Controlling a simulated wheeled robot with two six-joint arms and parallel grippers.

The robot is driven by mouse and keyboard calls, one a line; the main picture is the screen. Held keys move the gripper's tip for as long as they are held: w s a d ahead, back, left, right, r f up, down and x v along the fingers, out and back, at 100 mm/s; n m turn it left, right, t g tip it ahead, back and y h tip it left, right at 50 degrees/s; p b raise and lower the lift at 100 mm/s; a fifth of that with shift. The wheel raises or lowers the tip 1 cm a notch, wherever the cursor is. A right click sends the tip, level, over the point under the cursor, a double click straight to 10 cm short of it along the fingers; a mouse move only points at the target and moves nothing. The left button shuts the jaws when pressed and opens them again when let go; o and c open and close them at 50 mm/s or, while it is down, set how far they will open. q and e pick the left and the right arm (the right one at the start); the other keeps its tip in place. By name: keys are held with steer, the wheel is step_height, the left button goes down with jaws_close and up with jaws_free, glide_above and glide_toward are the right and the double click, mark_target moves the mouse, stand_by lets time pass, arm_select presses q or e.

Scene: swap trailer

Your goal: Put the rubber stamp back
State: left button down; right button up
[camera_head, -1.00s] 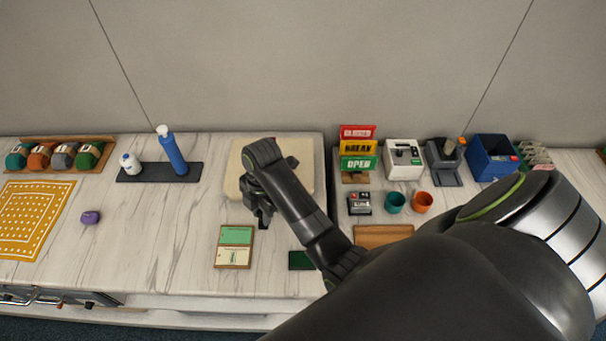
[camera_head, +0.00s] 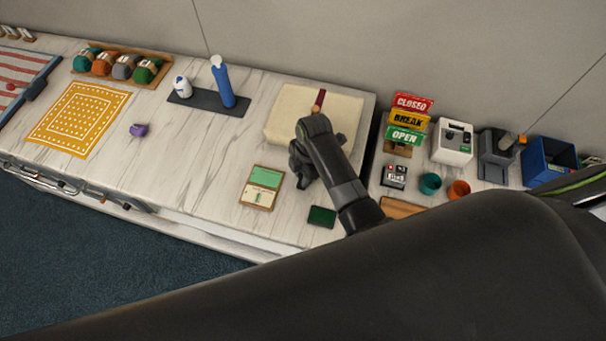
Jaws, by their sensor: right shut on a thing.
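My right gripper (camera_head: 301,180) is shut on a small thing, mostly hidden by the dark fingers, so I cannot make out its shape. It is over the worktop, between a green-and-cream card in a wooden frame (camera_head: 262,187) and a beige pad (camera_head: 283,126). A dark green flat pad (camera_head: 321,216) lies just below and right of the gripper. A reddish-brown narrow thing (camera_head: 319,98) shows on the beige pad behind my wrist. I cannot identify the rubber stamp for certain. My left gripper is out of view.
A dark tray (camera_head: 207,101) with a blue bottle (camera_head: 222,82) and a white bottle stands left of the beige pad. On the right are stacked signs (camera_head: 405,120), small cups (camera_head: 430,183) and a blue bin (camera_head: 548,162).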

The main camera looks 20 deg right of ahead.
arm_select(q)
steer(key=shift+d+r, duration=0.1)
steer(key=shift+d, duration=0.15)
arm_select(e)
steer(key=shift+f, duration=0.65)
steer(key=shift+f, duration=0.1)
steer(key=o, duration=0.8)
arm_select(q)
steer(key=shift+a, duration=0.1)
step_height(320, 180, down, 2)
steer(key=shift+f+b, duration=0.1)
steer(key=shift+b, duration=0.95)
arm_select(e)
step_height(320, 180, up, 12)
steer(key=d, duration=0.1)
steer(key=shift+w+d, duration=0.15)
steer(key=shift+d, duration=0.2)
